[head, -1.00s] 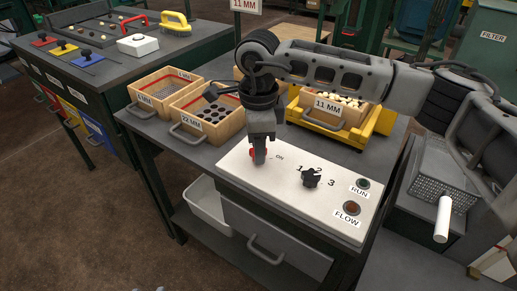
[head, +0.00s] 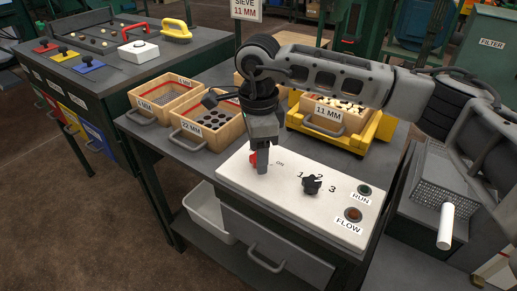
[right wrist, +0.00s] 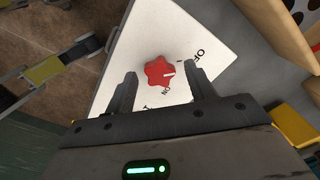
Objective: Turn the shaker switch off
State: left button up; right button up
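The red star-shaped shaker switch (right wrist: 160,72) sits on the white panel (right wrist: 190,30). Its white pointer mark points right in the right wrist view, between the ON and OFF lettering. My right gripper (right wrist: 163,90) is open, with one finger on each side of the knob; I cannot tell whether they touch it. My left gripper is not clearly seen in either view.
The panel also carries a black numbered knob (head: 311,184), a RUN button (head: 364,190) and a FLOW button (head: 353,214). Wooden sieve boxes (head: 213,150) and a yellow tray (head: 372,142) stand behind it. A dark jointed thing with a yellow-green part (right wrist: 45,70) is at the wrist view's left.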

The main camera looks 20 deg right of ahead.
notch_tip(320, 180, up, 16)
dwell(0.6)
